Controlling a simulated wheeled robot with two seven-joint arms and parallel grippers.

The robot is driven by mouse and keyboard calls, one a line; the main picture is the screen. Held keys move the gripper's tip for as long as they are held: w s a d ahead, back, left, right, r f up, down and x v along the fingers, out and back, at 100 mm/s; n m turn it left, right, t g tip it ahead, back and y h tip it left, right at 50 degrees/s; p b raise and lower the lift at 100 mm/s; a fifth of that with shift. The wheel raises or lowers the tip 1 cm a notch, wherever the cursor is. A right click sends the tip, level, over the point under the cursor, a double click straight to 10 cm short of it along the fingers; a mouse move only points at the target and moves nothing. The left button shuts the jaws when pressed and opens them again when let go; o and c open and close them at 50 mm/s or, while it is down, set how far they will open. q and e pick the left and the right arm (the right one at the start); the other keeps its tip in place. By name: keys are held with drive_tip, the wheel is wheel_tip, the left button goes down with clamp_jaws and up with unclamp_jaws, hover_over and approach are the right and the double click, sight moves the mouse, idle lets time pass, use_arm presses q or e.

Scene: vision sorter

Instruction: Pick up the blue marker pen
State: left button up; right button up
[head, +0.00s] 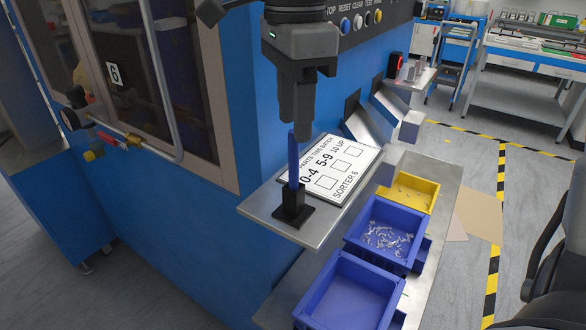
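The blue marker pen (293,160) stands upright in a small black holder (293,207) on a metal shelf. My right gripper (302,132) points down from above, with its fingertips at the top of the pen. The fingers overlap the pen's upper end in this view, and I cannot tell whether they touch it or how wide they are apart. My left gripper is not in view.
A white sign board (330,172) lies on the shelf (262,208) just behind the pen. Blue bins (350,290) and a yellow bin (412,190) stand lower right. The blue machine wall (240,90) rises behind the arm.

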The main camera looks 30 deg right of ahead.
sight(292, 163)
drive_tip(key=shift+a+f+p, duration=0.2)
drive_tip(key=shift+f+p, duration=0.35)
drive_tip(key=shift+f, duration=3.4)
clamp_jaws()
